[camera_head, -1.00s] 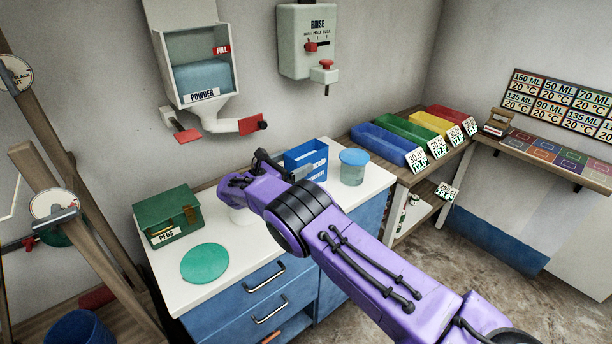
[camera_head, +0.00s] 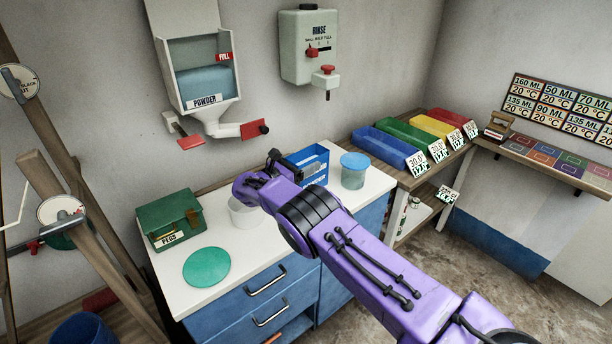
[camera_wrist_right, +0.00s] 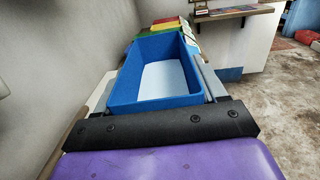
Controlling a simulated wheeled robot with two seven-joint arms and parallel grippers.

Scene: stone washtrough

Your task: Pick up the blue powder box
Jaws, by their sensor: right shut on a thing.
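The blue powder box (camera_head: 312,165) is an open-topped blue box at the back of the white counter, partly hidden by my right gripper in the head view. In the right wrist view the blue box (camera_wrist_right: 122,85) fills the space between the fingers, with a pale inside showing. My right gripper (camera_head: 284,167) is shut on the box, a finger on either side of it. I cannot tell for sure whether the box is clear of the counter. My left gripper is not in view.
A green PEGS box (camera_head: 170,219) and a green disc (camera_head: 206,267) are on the counter (camera_head: 262,246). A powder dispenser (camera_head: 200,75) hangs above.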

